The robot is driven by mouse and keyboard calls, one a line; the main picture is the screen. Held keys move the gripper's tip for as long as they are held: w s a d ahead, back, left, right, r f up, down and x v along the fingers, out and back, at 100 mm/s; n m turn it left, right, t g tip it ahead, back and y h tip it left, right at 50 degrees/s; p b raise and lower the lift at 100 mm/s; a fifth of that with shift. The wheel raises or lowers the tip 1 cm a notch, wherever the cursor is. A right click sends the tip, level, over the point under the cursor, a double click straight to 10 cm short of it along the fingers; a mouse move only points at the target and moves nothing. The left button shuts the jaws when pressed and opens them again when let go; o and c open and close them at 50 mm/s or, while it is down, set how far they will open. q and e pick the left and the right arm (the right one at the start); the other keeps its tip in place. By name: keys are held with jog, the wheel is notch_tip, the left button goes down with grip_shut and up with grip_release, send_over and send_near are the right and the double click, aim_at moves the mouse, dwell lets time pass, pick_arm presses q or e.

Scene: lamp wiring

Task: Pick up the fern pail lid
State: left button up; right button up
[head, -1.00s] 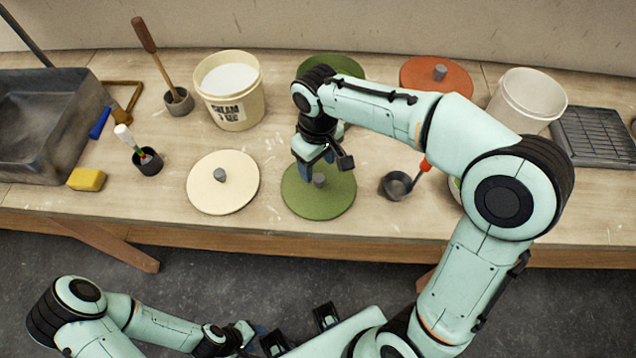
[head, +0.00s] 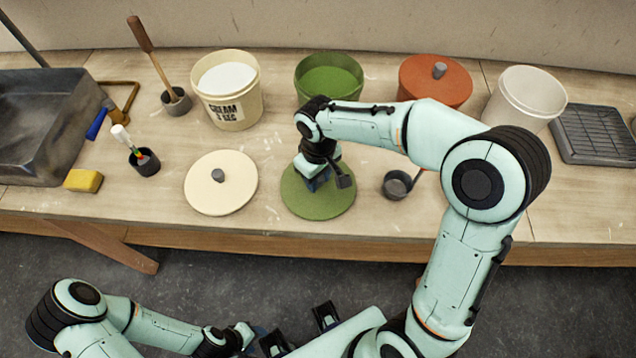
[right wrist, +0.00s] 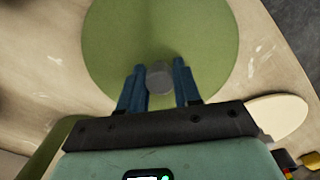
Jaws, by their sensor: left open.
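The fern pail lid is the green disc (head: 317,205) lying flat on the bench, with a grey knob at its centre. It also shows in the right wrist view (right wrist: 160,30), with its knob (right wrist: 159,78) between my blue fingers. My right gripper (head: 318,182) is low over the lid, pointing down, and hides the knob in the head view. In the right wrist view my right gripper (right wrist: 160,72) has its fingers apart, one on each side of the knob. My left gripper (head: 262,335) is open and empty at the bottom, away from the bench.
The open green pail (head: 328,80) stands behind the lid. The cream lid (head: 221,190) lies left of it, and a small dark cup (head: 397,184) stands right. A cream pail (head: 226,95), a lidded orange pail (head: 435,80) and a white pail (head: 527,98) stand behind.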

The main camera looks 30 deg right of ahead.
grip_shut()
jog(key=shift+r, duration=0.15)
